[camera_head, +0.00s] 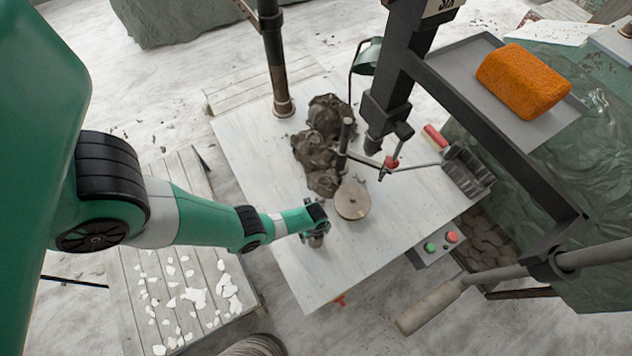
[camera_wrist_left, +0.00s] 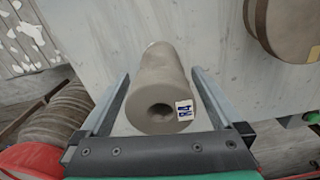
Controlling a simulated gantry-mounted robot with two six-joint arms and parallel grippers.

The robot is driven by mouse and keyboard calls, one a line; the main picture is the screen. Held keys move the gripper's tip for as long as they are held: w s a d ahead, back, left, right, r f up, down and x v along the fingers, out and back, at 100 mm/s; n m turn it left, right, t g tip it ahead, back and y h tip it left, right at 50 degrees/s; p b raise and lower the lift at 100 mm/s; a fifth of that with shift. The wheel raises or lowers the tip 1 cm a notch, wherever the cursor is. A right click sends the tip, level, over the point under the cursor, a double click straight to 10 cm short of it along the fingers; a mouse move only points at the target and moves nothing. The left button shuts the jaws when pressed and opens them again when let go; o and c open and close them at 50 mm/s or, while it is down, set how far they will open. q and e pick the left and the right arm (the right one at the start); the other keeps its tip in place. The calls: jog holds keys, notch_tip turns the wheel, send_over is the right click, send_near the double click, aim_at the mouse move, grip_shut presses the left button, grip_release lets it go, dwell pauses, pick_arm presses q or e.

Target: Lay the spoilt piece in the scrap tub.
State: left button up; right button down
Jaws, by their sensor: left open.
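A grey clay cylinder (camera_wrist_left: 157,82) with a hole in its near end and a small blue-and-white label shows in the left wrist view. I take it for the spoilt piece. In the head view it is a small grey piece (camera_head: 316,240) on the pale table, mostly hidden under my left gripper (camera_head: 316,216). My left gripper, also in the left wrist view (camera_wrist_left: 160,88), is open, with its fingers on either side of the cylinder and gaps visible. A ribbed round thing (camera_head: 254,346) is cut off at the bottom edge; I cannot tell whether it is the scrap tub. My right gripper is not in view.
A brown round disc (camera_head: 352,201) lies right of my left gripper. Dark clay lumps (camera_head: 320,145) and a post stand behind it. A control box (camera_head: 438,246) sits at the table's right edge. A slatted board (camera_head: 180,270) with white shards is left. The table's front is clear.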

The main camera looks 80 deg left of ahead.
pick_arm(q)
jog(key=shift+f, duration=0.15)
jog(key=shift+c, duration=0.2)
grip_shut()
